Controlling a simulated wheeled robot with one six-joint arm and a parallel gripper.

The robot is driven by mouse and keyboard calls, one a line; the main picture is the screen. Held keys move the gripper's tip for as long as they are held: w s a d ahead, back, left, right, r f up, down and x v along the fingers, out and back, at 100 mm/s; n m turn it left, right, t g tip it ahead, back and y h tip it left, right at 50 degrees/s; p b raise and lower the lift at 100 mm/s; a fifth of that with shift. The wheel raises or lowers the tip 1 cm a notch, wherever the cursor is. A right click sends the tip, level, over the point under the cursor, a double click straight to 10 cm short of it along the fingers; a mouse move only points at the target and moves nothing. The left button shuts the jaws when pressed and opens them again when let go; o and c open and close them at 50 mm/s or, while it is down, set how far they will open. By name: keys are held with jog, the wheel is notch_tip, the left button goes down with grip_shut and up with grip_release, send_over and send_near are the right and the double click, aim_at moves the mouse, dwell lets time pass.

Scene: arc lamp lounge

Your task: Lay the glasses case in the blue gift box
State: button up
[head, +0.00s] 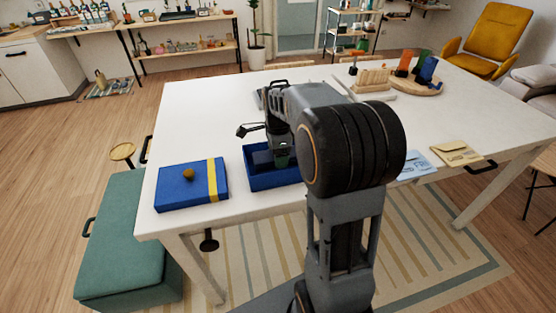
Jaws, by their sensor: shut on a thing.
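The blue gift box (262,183) stands open on the white table, with my arm covering its right part. Its blue lid (178,190), with a yellow band and a round brownish knob, lies to the left of it. My gripper (281,153) points down at the box opening. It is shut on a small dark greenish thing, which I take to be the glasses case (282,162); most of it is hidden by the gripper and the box. I cannot tell whether it touches the box floor.
The white table (210,112) is clear behind the lid. Envelopes (456,153) lie at the right. A wooden rack (374,79) and a round board (418,86) with coloured items stand at the back. A teal bench (120,240) is at the front left.

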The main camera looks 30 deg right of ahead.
jog(key=shift+w+f, duration=0.2)
jog(key=shift+f, duration=1.55)
jog(key=shift+f, duration=0.15)
jog(key=o, duration=1)
jog(key=shift+c, duration=0.2)
